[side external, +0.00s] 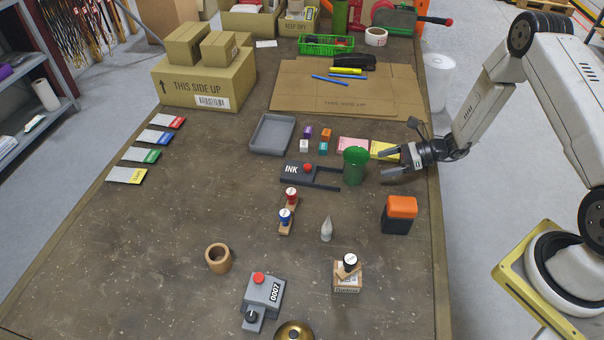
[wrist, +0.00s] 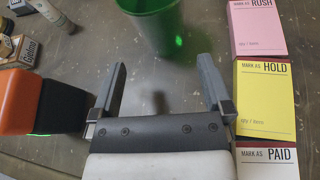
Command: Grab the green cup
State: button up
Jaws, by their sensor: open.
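The green cup (side external: 355,166) stands upright on the table, right of the centre in the side external view, at the end of the black ink holder (side external: 311,173). My gripper (side external: 388,162) is just to the right of the cup, with its fingers pointing toward it. In the wrist view my gripper (wrist: 160,88) is open and empty. The cup (wrist: 165,28) shows at the top of that view, beyond and between the fingertips, cut off by the frame edge. The fingers look apart from the cup.
Pink and yellow note pads (wrist: 262,95) lie close beside my gripper. An orange and black box (side external: 400,213) stands on its other side. A grey tray (side external: 272,134) and small coloured cubes (side external: 315,139) lie behind the cup. The front left of the table is mostly clear.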

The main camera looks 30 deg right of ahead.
aim_at(360, 162)
jog(key=shift+x, duration=3.9)
jog(key=shift+r, duration=0.15)
jog(key=c, duration=0.9)
jog(key=shift+r, duration=0.1)
jog(key=shift+w+r, duration=0.1)
jog(key=shift+r, duration=0.9)
jog(key=s+r, duration=0.3)
jog(key=s, duration=0.1)
jog(key=s+r, duration=0.4)
jog(key=s, duration=0.1)
jog(key=s+r, duration=0.3)
jog(key=s, duration=0.2)
jog(key=shift+a+r, duration=0.25)
jog(key=shift+r, duration=0.15)
